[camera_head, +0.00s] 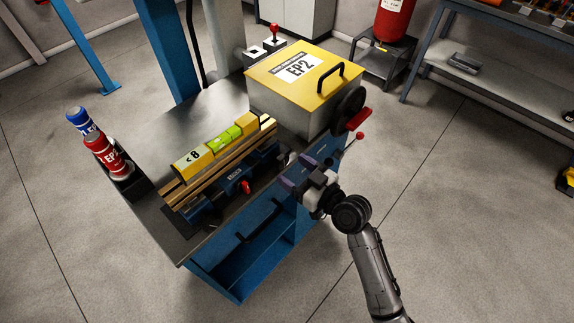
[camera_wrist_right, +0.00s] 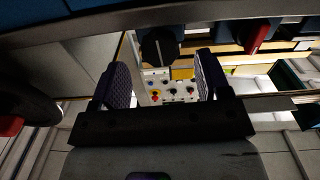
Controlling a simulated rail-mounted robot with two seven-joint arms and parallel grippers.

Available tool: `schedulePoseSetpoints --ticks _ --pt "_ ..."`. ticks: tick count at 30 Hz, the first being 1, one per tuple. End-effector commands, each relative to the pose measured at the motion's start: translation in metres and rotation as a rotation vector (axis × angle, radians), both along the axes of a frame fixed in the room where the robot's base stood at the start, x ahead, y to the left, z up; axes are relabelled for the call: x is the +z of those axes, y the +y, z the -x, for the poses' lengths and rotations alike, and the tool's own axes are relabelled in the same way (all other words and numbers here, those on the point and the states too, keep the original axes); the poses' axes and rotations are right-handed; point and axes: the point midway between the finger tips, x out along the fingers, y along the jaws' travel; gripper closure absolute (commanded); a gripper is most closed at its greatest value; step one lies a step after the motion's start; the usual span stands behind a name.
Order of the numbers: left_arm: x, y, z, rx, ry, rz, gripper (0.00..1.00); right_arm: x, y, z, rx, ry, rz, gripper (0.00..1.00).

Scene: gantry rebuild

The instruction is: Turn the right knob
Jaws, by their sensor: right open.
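A round black knob (camera_wrist_right: 158,47) with a light line across it shows in the right wrist view, ahead of and between my open fingers. It sits on the workbench's front side. In the head view the gripper hides that spot. My right gripper (camera_head: 299,173) is open beside the front edge of the workbench (camera_head: 190,115), with purple pads; it also shows in the right wrist view (camera_wrist_right: 165,80). Whether the fingers touch the knob, I cannot tell. A red handle (camera_head: 246,187) is on the front left of the gripper, seen also in the right wrist view (camera_wrist_right: 258,36). My left gripper is not in view.
A yellow-lidded EP2 box (camera_head: 290,75) stands on the bench, with a black wheel (camera_head: 348,103) and red handle to the gripper's upper right. A vise holds yellow and green blocks (camera_head: 222,140). Red and blue bottles (camera_head: 108,155) stand left.

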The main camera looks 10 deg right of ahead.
Motion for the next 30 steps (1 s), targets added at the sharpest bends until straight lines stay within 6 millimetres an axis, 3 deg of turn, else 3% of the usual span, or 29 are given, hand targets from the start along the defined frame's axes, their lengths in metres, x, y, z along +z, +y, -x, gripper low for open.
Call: schedulePoseSetpoints --ticks 7,20,30 --pt "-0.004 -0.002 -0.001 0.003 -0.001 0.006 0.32 0.0 0.015 -0.018 -0.001 -0.001 -0.001 0.3" --pt "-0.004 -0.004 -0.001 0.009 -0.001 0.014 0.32 0.0 0.019 -0.022 -0.001 0.001 0.001 0.3" --pt "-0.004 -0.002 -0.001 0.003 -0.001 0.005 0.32 0.0 0.018 -0.022 -0.001 0.0 0.0 0.62"
